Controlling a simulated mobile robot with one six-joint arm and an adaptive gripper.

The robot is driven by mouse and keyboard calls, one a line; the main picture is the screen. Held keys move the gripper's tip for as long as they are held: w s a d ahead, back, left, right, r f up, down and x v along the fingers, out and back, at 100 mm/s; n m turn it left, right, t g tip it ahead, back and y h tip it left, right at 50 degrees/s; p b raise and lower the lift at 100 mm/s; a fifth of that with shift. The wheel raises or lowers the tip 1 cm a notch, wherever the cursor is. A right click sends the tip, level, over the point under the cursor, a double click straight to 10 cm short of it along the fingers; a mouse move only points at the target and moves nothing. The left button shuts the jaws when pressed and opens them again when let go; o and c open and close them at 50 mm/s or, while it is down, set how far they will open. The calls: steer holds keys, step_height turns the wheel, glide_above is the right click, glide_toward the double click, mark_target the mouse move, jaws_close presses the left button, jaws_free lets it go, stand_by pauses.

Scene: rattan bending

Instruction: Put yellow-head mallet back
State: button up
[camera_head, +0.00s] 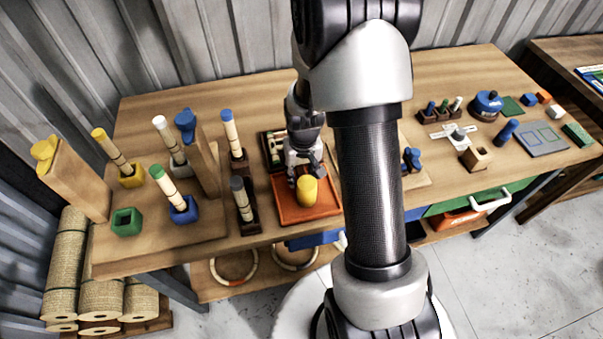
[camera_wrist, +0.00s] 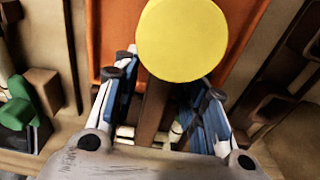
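The yellow-head mallet's round yellow head (camera_head: 307,190) shows over the orange tray (camera_head: 328,207) on the bench. In the wrist view, the yellow head (camera_wrist: 182,40) is a large disc at the top centre, with a brown handle (camera_wrist: 151,108) running back below it. My gripper (camera_head: 303,172) is low over the tray, right at the mallet. In the wrist view, the blue-lined fingers of my gripper (camera_wrist: 166,78) stand apart on both sides of the handle, with gaps visible. The head hides part of the space between the fingertips.
A dark-walled tray with pale pieces (camera_head: 274,148) lies behind the orange tray. To the left stand a dark holder with a stick (camera_head: 242,200), a blue-capped stick (camera_head: 232,135), and a blue block (camera_head: 184,212) holding a green-capped stick. My arm hides the bench's middle.

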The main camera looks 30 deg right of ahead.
step_height(320, 180, up, 12)
steer(key=p, duration=0.3)
step_height(320, 180, up, 13)
steer(key=n+t, duration=0.2)
glide_above(302, 175)
steer(key=s+a, duration=0.6)
steer(key=a, duration=0.1)
steer(key=s+a+r, duration=0.2)
steer(key=s+r, duration=0.1)
steer(key=s, duration=0.3)
steer(key=s+a+r+n+t, duration=0.1)
steer(key=s+a+r, duration=0.1)
steer(key=s, duration=0.4)
steer(key=shift+a+r+t, duration=0.3)
steer(key=shift+a+r, duration=0.1)
steer(key=shift+f, duration=0.1)
